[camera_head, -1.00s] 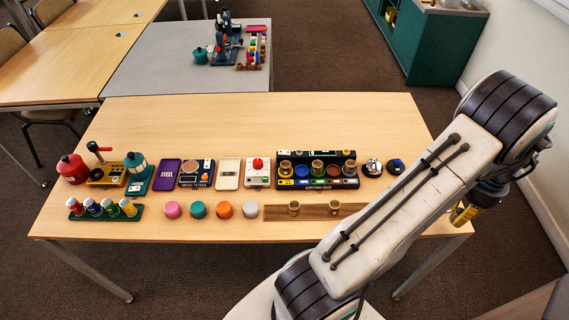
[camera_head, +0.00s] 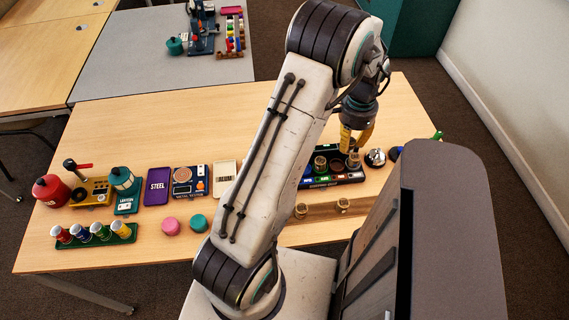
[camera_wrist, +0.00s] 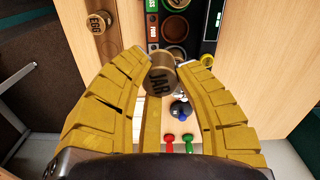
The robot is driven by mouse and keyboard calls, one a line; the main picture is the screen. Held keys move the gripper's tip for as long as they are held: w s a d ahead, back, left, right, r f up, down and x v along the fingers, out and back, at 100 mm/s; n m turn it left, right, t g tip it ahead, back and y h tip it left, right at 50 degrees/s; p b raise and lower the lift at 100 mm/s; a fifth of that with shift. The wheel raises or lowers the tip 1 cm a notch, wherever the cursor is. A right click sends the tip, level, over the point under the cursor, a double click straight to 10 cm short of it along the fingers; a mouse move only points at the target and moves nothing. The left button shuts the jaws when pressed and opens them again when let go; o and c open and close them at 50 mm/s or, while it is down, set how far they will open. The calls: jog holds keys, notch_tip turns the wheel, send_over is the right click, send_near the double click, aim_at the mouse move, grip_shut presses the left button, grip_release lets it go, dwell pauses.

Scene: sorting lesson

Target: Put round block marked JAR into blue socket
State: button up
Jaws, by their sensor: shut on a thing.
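My gripper (camera_wrist: 163,62) is shut on the round block marked JAR (camera_wrist: 159,82), a brownish-gold cylinder with its lettering facing the wrist camera. In the head view my gripper (camera_head: 355,143) points down at the right end of the dark socket rack (camera_head: 318,184). In the wrist view the block is close to the rack's sockets, and an empty brown socket (camera_wrist: 175,30) shows just beyond it. Whether the block touches the rack I cannot tell. The blue socket is not clearly visible; my arm covers the rack's left part in the head view.
Two gold round blocks stand on a wooden strip in front of the rack; one is marked EGG (camera_wrist: 98,22). A silver dome (camera_head: 375,157) and a blue knob (camera_head: 396,153) stand right of the rack. A purple STEEL tray (camera_head: 157,186) lies left.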

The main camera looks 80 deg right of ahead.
jog(key=shift+s+a+m, duration=0.25)
jog(key=shift+m, duration=0.65)
jog(key=shift+w+m, duration=0.2)
jog(key=shift+m, duration=0.2)
jog(key=shift+w+f, duration=0.2)
jog(key=shift+f, duration=0.05)
jog(key=w+f+b, duration=0.1)
jog(key=w+f, duration=0.1)
jog(key=w, duration=0.1)
jog(key=w+f+b, duration=0.1)
jog(key=w+f, duration=0.1)
jog(key=w, duration=0.2)
jog(key=w+a+f+b, duration=0.1)
jog(key=w+f, duration=0.1)
jog(key=w, duration=0.2)
jog(key=shift+a+f, duration=0.1)
jog(key=shift+f, duration=0.15)
jog(key=shift+f+b, duration=1.1)
jog(key=shift+f, duration=0.9)
jog(key=shift+f, duration=0.2)
jog(key=o, duration=0.5)
jog(key=shift+o, duration=0.2)
